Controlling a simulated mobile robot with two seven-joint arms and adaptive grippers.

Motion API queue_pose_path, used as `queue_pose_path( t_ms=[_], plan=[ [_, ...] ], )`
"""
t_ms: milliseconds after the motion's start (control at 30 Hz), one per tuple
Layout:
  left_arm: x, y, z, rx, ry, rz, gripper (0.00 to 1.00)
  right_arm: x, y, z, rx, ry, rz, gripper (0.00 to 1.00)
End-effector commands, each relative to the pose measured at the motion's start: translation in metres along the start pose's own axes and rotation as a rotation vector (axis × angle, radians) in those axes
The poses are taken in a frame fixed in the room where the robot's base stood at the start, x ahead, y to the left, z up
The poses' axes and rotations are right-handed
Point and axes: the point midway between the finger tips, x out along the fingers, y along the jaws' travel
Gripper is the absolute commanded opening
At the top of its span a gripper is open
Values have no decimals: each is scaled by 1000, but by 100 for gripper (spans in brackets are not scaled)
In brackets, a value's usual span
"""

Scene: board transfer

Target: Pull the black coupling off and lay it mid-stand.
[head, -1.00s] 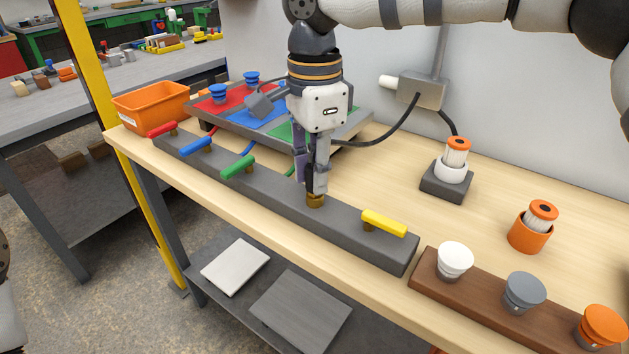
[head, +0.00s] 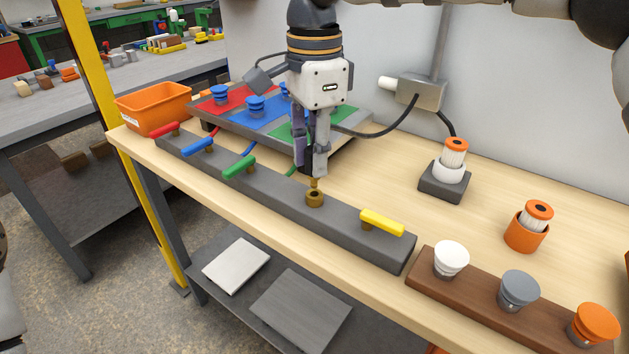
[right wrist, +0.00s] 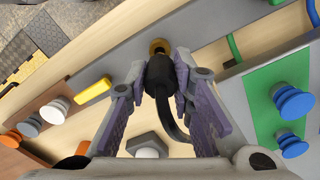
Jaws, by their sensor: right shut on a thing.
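My right gripper (head: 312,168) is shut on the black coupling (right wrist: 159,77), which shows between the purple-padded fingers in the right wrist view. In the head view the fingers mostly hide it. A thin brass tip (head: 314,184) shows below the fingers, just above the brass socket (head: 315,200) on the long dark grey bar (head: 282,196). I cannot tell whether the tip is fully clear of the socket. A black hose (right wrist: 172,127) trails from the coupling. The grey stand (head: 352,142) behind the bar has red, blue and green areas, blue in the middle. My left gripper is out of view.
Red, blue, green and yellow (head: 382,222) handles line the bar. Blue knobs (head: 256,106) stand on the stand. An orange bin (head: 152,108) is at left. A wall box (head: 420,92) with black cables, a filter holder (head: 446,181) and a brown knob rack (head: 470,294) are at right.

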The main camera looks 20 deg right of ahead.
Motion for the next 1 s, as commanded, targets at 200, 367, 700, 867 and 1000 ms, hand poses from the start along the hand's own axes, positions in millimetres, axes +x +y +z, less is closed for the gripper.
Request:
queue_pose_path(
  t_ms=[200,367,700,867,1000],
  plan=[
    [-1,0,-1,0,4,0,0,-4,0,0,0,1,0,0],
    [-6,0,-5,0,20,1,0,-22,0,0,0,2,-4,0],
    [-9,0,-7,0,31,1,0,-44,0,0,0,1,2,0],
    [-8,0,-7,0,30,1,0,-44,0,0,0,1,3,0],
    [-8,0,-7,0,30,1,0,-44,0,0,0,1,2,0]
  ],
)
